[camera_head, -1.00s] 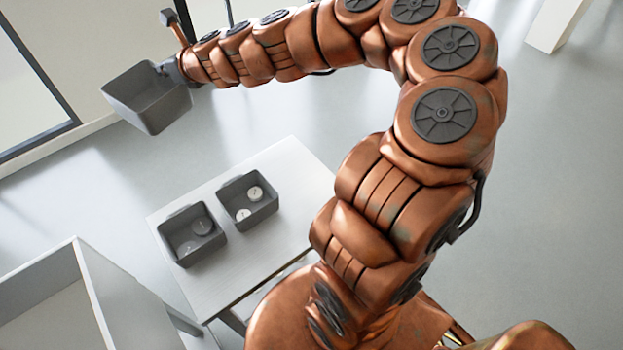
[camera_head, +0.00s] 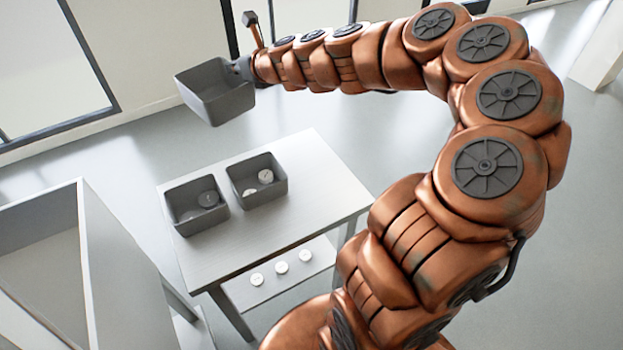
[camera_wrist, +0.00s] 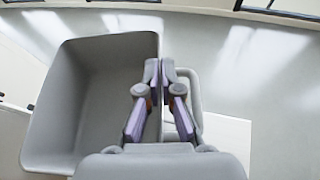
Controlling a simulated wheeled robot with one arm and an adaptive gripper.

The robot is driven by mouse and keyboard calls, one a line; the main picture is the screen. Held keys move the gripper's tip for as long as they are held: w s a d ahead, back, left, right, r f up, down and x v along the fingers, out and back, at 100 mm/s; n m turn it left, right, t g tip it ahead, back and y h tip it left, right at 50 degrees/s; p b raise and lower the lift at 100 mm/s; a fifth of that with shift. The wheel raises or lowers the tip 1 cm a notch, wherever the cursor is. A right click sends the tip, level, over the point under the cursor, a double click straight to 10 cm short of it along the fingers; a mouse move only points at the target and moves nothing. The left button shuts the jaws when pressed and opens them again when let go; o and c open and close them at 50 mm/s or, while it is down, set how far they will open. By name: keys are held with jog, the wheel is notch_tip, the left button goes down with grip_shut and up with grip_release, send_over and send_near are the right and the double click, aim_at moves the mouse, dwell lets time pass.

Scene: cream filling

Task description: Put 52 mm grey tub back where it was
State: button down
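A grey tub (camera_head: 216,97) hangs in the air at the end of my arm, tilted and empty as far as I can see. It fills the left of the wrist view (camera_wrist: 88,100). My gripper (camera_wrist: 167,68) is shut on the tub's side wall, with its fingertips close together at the rim. In the head view the fingers are mostly hidden behind the tub. Two other grey tubs stand on the table: a left one (camera_head: 180,227) and a right one (camera_head: 250,203), each with white or grey round pieces inside. I cannot read sizes.
The light table (camera_head: 312,190) has a bare top to the right and front of the tubs. A large open white box (camera_head: 120,270) stands at the left. Window frames are at the back.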

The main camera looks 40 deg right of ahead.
jog(key=s+d+f+m+h+b, duration=0.15)
jog(key=s+d+f+b, duration=0.25)
jog(key=d+f+b, duration=0.65)
jog(key=s+d+f+m+h+b, duration=0.15)
jog(key=s+d+f+b, duration=0.25)
jog(key=d+f+b, duration=0.9)
jog(key=shift+h, duration=0.3)
jog(key=f+b, duration=0.1)
jog(key=a+f+b, duration=0.1)
jog(key=f+b, duration=0.3)
jog(key=shift+s+a+f, duration=0.15)
jog(key=shift+s+a, duration=0.1)
jog(key=shift+a, duration=0.1)
jog(key=c, duration=1.8)
grip_release()
jog(key=shift+f, duration=0.1)
jog(key=o, duration=0.5)
